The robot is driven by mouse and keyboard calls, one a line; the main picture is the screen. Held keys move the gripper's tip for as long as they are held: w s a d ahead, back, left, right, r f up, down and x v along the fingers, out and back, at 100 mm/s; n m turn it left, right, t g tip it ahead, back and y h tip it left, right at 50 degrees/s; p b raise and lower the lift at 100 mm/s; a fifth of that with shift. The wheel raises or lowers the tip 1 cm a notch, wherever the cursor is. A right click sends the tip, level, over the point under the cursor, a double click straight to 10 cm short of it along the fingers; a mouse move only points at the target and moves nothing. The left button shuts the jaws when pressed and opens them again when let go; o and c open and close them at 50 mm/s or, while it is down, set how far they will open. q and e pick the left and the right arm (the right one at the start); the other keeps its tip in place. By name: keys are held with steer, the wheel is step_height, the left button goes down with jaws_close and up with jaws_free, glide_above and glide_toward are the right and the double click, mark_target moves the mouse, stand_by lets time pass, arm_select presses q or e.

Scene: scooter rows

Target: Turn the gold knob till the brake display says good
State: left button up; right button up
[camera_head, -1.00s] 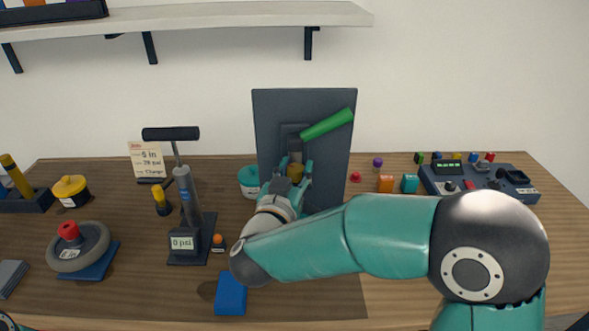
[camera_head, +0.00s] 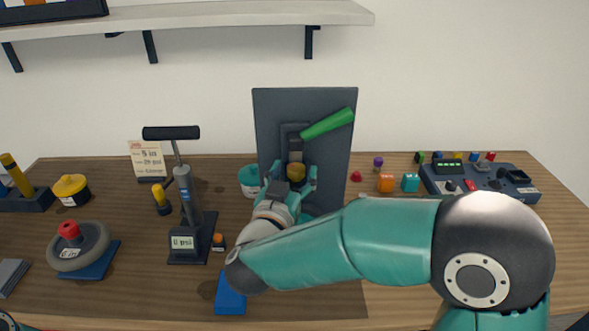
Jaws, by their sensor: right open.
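The gold knob (camera_head: 296,172) sits low on an upright dark panel (camera_head: 338,105), below a green lever (camera_head: 328,123) that slants up to the right. My right gripper (camera_head: 290,179) is open, with its fingers on either side of and just in front of the knob; whether they touch it I cannot tell. A small display with green marks is on the dark console (camera_head: 475,182) at the right; its text is too small to read, and I cannot tell if it is the brake display. Of my left arm, only a sliver shows at the lower left corner; its gripper is out of view.
A pump (camera_head: 187,195) with a psi display stands left of the panel, near a teal tub (camera_head: 249,180). A blue block (camera_head: 230,296) lies under my right forearm. A wheel (camera_head: 78,247) lies at left.

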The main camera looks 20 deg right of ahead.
steer(key=v, duration=1)
steer(key=shift+s, duration=0.2)
steer(key=shift+a+f, duration=0.1)
steer(key=shift+a, duration=0.05)
